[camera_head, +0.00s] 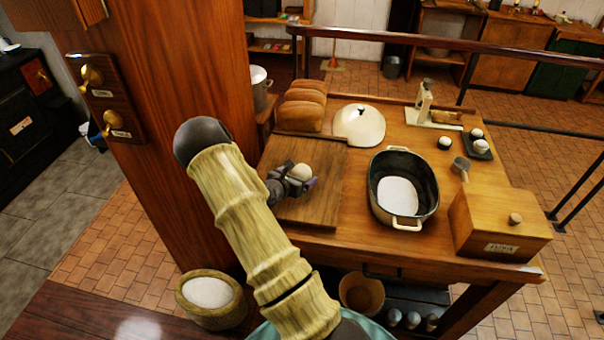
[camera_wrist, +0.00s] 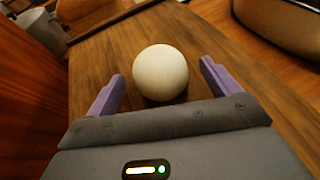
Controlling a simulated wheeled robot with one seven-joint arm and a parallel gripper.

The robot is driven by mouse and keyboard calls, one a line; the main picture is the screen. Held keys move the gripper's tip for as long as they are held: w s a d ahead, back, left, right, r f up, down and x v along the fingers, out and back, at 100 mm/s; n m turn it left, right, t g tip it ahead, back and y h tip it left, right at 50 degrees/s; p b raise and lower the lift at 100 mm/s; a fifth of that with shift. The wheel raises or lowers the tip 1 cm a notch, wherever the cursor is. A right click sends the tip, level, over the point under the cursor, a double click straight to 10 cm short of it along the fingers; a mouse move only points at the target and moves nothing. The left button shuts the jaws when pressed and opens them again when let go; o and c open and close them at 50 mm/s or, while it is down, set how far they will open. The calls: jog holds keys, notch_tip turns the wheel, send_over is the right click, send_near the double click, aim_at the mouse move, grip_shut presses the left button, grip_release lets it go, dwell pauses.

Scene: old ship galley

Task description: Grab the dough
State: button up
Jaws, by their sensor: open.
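The dough is a pale round ball (camera_head: 301,172) on the dark wooden board (camera_head: 318,205) at the left of the table. In the wrist view the dough (camera_wrist: 160,73) lies between the purple fingers of my gripper (camera_wrist: 160,85). The fingers are open, with a visible gap on each side of the ball. In the head view my gripper (camera_head: 292,184) is low over the board, at the dough; its fingers are partly hidden.
An oval pot (camera_head: 428,207) with white contents stands right of the board. Loaves (camera_head: 302,105), a pale domed piece (camera_head: 360,125) and a wooden box (camera_head: 500,225) share the table (camera_head: 445,235). A wooden post (camera_head: 190,100) rises at the left. The board's front is clear.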

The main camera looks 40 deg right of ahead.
aim_at(304, 170)
jog(key=p+x, duration=0.1)
jog(key=x, duration=0.3)
jog(key=shift+w+d+r, duration=0.15)
jog(key=c, duration=1.1)
jog(key=shift+c, duration=0.2)
jog(key=shift+r, duration=0.1)
notch_tip(304, 170, up, 10)
jog(key=shift+f+b, duration=0.1)
jog(key=shift+b, duration=0.9)
